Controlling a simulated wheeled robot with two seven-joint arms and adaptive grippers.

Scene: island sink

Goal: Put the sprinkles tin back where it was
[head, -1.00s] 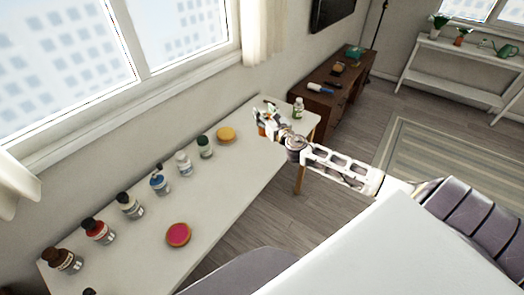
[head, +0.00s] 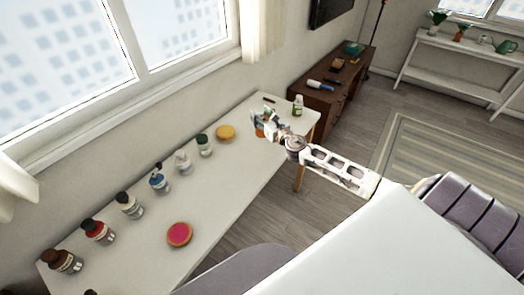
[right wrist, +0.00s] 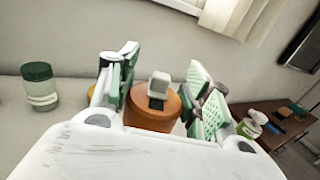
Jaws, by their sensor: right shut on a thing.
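My right gripper (head: 264,124) is over the far end of the white table and shut on an orange-brown round tin. In the right wrist view the tin (right wrist: 150,117) sits between the two fingers (right wrist: 160,95), with a small grey block-like piece on top. I cannot read a label, so I cannot tell for sure that it is the sprinkles tin. The gripper hides most of it in the head view, and I cannot tell whether it touches the table. A pink-topped round tin (head: 179,234) and a yellow round tin (head: 225,132) lie on the table. My left gripper is not in view.
The white table (head: 225,185) holds a row of several bottles, including a green-capped jar (head: 204,145) near the yellow tin. A small green-labelled bottle (head: 298,106) stands at the far end, right of the gripper. A brown cabinet (head: 325,98) stands beyond.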

